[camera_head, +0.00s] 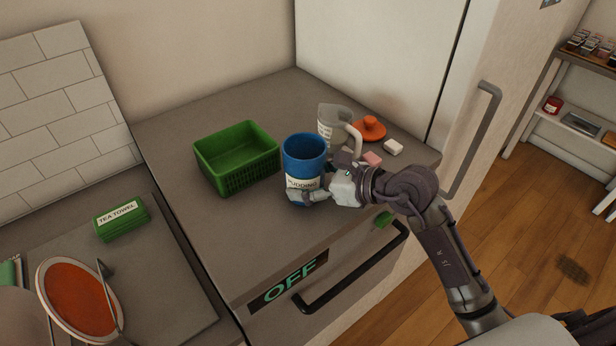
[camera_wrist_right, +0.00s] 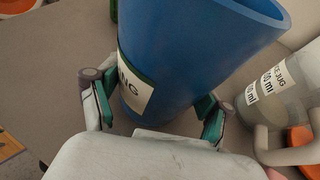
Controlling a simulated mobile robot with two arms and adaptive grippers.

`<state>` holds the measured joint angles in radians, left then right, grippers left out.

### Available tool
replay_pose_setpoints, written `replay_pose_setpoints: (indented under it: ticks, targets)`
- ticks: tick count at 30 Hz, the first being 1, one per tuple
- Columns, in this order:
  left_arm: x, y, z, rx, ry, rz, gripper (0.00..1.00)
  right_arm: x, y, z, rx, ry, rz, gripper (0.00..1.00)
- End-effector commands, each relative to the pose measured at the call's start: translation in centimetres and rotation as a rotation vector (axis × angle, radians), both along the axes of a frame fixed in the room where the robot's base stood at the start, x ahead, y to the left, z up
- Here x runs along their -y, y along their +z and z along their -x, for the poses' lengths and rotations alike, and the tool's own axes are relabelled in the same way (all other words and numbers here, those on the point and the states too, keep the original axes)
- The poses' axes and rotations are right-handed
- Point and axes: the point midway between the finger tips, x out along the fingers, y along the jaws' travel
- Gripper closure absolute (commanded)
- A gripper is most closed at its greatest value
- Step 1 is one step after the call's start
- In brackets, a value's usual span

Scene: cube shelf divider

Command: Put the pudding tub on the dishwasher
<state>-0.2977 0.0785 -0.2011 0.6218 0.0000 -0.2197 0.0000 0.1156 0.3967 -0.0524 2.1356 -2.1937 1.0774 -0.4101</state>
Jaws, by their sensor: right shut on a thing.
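The blue pudding tub (camera_head: 304,160), with a white label, is upright over the front middle part of the dishwasher top (camera_head: 215,230). My right gripper (camera_head: 318,190) is shut on the tub low on its sides. In the right wrist view the blue tub (camera_wrist_right: 190,60) stands between the two green-padded fingers of the gripper (camera_wrist_right: 155,115). I cannot tell whether its base touches the surface. The dishwasher front carries an OFF display and a dark handle. My left gripper is not in view.
A green basket (camera_head: 237,157) stands left of the tub. A measuring jug (camera_head: 335,122) is close behind it. An orange lidded thing (camera_head: 370,130) and small blocks (camera_head: 393,147) lie to the right. A tea towel (camera_head: 121,218) lies on the left counter. The dishwasher top's front left is clear.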

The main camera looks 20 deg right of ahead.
Motion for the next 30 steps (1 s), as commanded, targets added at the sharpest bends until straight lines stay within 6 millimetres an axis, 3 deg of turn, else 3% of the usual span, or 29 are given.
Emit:
replay_pose_setpoints:
  ticks: [6,7,10,23,30]
  targets:
    - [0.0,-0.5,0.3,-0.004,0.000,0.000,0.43,0.0,-0.3,0.0,0.003,-0.001,-0.001,0.81]
    - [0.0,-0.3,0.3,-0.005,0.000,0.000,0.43,0.0,-0.3,0.0,0.000,0.000,0.000,0.17]
    - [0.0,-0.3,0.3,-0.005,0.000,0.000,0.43,0.0,-0.3,0.0,0.000,0.000,0.000,0.00]
    - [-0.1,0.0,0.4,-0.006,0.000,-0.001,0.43,0.1,0.2,0.1,0.000,-0.001,0.000,0.00]
    - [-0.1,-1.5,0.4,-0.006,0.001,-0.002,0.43,2.9,1.4,3.0,0.003,-0.002,0.006,0.00]
